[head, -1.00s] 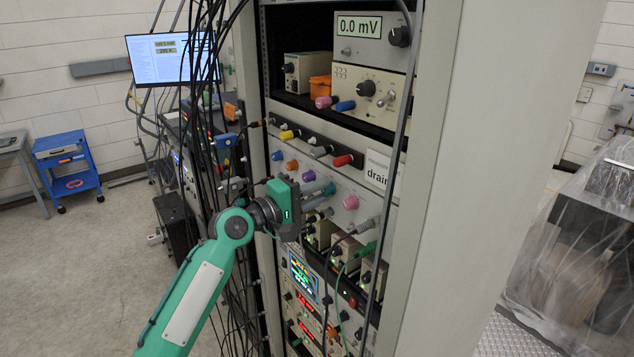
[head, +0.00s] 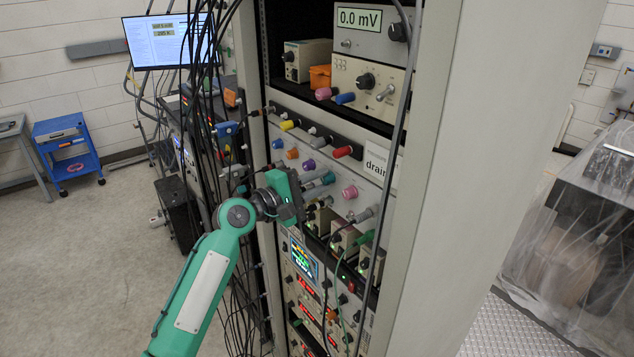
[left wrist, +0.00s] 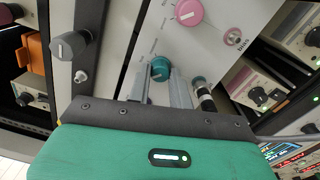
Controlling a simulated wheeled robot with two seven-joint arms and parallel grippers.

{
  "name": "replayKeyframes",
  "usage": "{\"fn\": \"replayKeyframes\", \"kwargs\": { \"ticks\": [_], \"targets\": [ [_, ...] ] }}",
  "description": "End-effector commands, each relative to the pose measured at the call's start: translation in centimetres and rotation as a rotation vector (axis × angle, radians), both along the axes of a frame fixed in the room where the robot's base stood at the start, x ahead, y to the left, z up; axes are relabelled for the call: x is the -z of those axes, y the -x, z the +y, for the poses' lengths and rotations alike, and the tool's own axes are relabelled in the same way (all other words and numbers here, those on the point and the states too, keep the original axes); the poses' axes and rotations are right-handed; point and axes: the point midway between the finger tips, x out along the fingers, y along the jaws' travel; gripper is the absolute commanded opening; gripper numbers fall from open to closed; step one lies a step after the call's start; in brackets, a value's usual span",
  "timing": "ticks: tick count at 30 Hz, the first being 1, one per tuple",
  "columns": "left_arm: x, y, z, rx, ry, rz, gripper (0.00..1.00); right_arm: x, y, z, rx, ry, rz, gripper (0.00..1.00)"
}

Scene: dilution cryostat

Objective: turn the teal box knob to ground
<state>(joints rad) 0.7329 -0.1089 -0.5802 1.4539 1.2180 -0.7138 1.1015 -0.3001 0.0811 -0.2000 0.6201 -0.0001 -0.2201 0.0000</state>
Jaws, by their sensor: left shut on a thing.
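The teal knob (left wrist: 160,69) shows in the left wrist view on a pale panel, with a white mark on its face and small, unreadable print around it. My left gripper (left wrist: 164,76) reaches up to it, its two grey fingers shut on the knob's sides. In the head view the teal knob (head: 328,178) sits in the slanted row of coloured knobs, partly hidden by the fingers. My left gripper (head: 322,181) comes to it from the left. My right gripper is in neither view.
A pink knob (head: 349,192) sits close to the right of the teal one, a purple knob (head: 308,165) to its left. Black cables (head: 205,110) hang left of the rack. Open floor (head: 90,260) lies at the left.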

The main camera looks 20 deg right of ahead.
Motion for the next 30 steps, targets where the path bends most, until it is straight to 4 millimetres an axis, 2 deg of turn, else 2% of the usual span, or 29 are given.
{"fn": "replayKeyframes", "kwargs": {
  "ticks": [1,2,5,13,17,22,30],
  "targets": [
    [0.0,0.0,0.0,0.000,0.001,0.001,0.00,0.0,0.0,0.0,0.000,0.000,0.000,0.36],
    [0.0,0.0,0.0,0.000,0.001,0.001,0.25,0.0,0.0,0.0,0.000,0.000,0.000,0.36],
    [0.0,0.0,0.0,0.000,0.000,0.000,0.43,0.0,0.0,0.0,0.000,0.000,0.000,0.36],
    [0.0,0.0,0.1,0.000,0.000,0.000,0.43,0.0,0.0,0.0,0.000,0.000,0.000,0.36],
    [0.2,0.2,0.8,0.000,0.000,-0.001,0.43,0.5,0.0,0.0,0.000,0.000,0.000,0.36],
    [0.7,1.1,3.3,-0.002,-0.002,-0.004,0.43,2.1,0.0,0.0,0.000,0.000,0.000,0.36],
    [0.8,3.2,9.2,-0.003,-0.001,-0.003,0.43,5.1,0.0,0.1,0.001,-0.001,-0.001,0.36]
  ]
}}
